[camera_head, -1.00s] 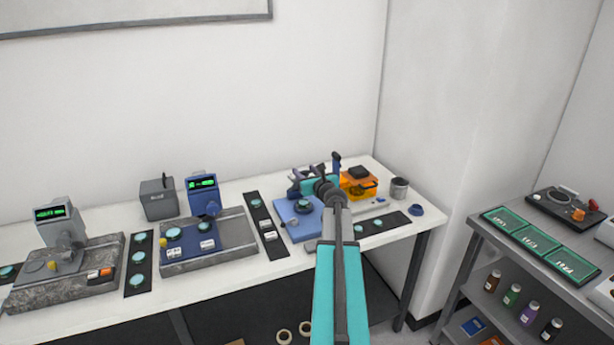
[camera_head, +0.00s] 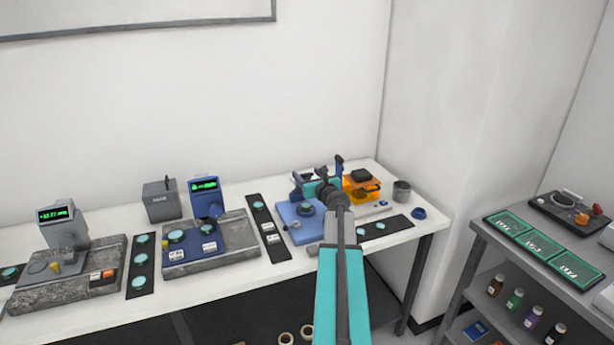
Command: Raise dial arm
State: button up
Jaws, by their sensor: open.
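My arm reaches up from the bottom of the view, and my gripper (camera_head: 312,180) is over the back of this station. The gripper is open; its fingertips are small and mostly hidden by my wrist. A dark blue upright post or lever (camera_head: 339,163) rises just behind my wrist. I cannot tell which part is the dial arm, or whether the gripper touches it.
An orange see-through box (camera_head: 361,187) and a grey cup (camera_head: 401,191) stand close right of my wrist. Left are a blue display gauge (camera_head: 205,190) and a grey display gauge (camera_head: 58,218) on stone plates. A grey cart (camera_head: 490,258) is at the right.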

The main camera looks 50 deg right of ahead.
jog(key=b+v, duration=0.3)
jog(key=v, duration=1)
jog(key=shift+s, duration=0.3)
jog(key=shift+a+r, duration=0.1)
dwell(0.5)
